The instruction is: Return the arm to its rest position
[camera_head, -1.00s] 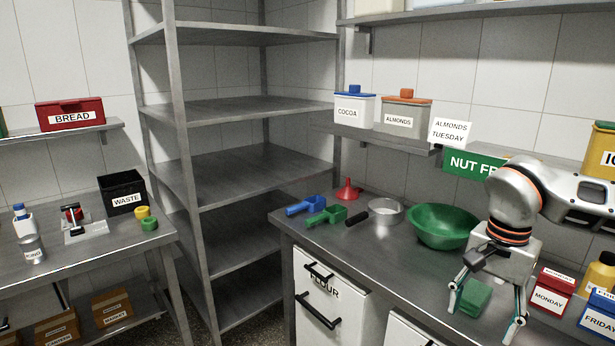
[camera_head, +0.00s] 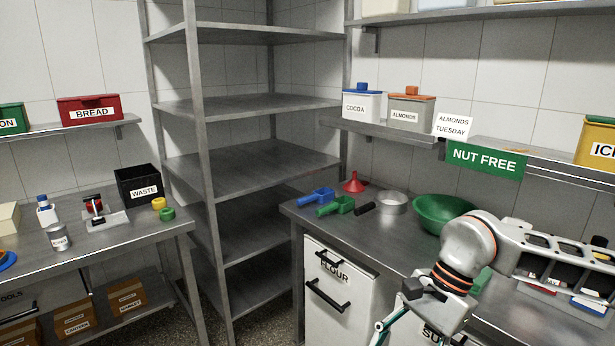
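My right arm comes in from the right, and its gripper (camera_head: 392,328) hangs in front of the steel counter's front edge, over the drawer fronts. One finger shows at the bottom of the picture; the rest of the gripper is cut off or hidden behind its own wrist, so its opening cannot be made out. I see nothing held in it. My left gripper is not in view.
The steel counter (camera_head: 345,232) holds a green bowl (camera_head: 436,208), a metal ring (camera_head: 391,203), blue (camera_head: 317,197) and green (camera_head: 336,206) scoops and a red funnel (camera_head: 354,183). Below is the flour drawer (camera_head: 333,300). An empty shelf rack (camera_head: 250,172) stands left of it.

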